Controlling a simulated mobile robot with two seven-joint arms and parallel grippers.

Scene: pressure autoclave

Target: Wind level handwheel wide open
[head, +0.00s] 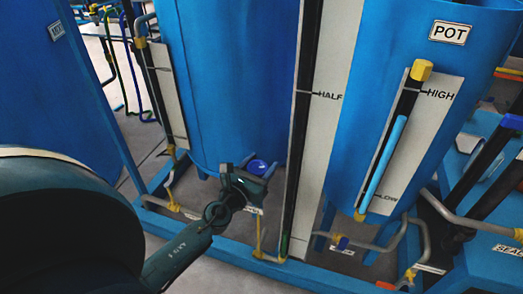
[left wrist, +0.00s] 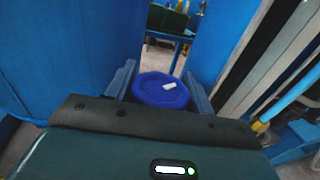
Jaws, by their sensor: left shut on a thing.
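The gripper is shut on the wheel. The wheel's lower edge is hidden by the gripper body in the wrist view. My right gripper is not in view.
A white HALF gauge panel (head: 318,120) stands just right of the wheel. The blue POT vessel (head: 390,40) carries a HIGH and LOW sight tube (head: 385,155). Pipes and a blue frame rail (head: 300,272) run low in front. A large blue tank (head: 230,80) stands behind.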

